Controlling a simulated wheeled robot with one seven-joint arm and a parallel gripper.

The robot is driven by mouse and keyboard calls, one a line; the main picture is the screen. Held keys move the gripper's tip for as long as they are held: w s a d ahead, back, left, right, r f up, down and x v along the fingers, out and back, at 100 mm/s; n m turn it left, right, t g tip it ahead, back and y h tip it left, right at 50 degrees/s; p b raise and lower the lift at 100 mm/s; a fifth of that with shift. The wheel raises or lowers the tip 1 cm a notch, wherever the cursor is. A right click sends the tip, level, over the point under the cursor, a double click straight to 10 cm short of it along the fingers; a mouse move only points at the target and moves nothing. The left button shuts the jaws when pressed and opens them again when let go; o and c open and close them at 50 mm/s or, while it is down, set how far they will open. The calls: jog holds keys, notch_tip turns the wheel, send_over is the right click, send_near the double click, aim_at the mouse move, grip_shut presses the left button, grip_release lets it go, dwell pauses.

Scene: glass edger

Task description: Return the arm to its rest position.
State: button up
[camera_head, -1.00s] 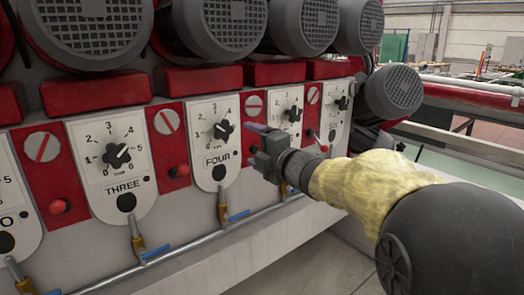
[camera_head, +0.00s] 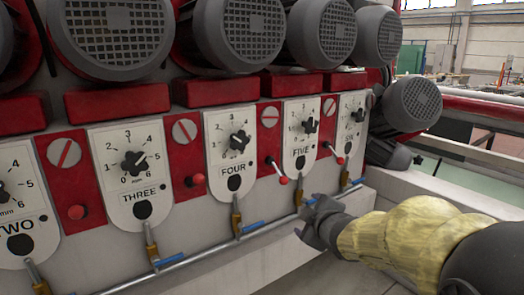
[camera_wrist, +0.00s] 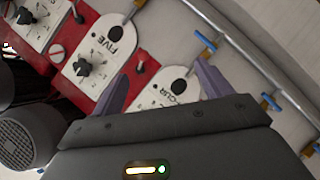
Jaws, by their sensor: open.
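My gripper (camera_head: 312,214) is at the lower right of the head view, in front of the machine's lower ledge and below the FIVE plate. It is open and empty, clear of the dials. In the wrist view its two purple fingers (camera_wrist: 160,86) stand apart, with the control panel behind them. My arm reaches in from the right in a yellow cover.
Dial plates THREE (camera_head: 133,175), FOUR (camera_head: 233,150) and FIVE (camera_head: 301,135) line the red and white panel. Red-tipped levers (camera_head: 282,180) stick out from it. Blue-handled valves (camera_head: 237,218) and a pipe run below. Motors (camera_head: 237,30) overhang the panel.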

jog(key=s+d+f+m+g+h, duration=0.25)
jog(key=s+f+m+g, duration=1)
jog(key=s+f, duration=0.8)
notch_tip(320, 180, up, 30)
jog(key=s+t+p, duration=0.1)
jog(key=t+p, duration=0.1)
jog(key=p, duration=2.6)
jog(key=shift+d+m+p, duration=0.3)
jog(key=shift+m, duration=0.15)
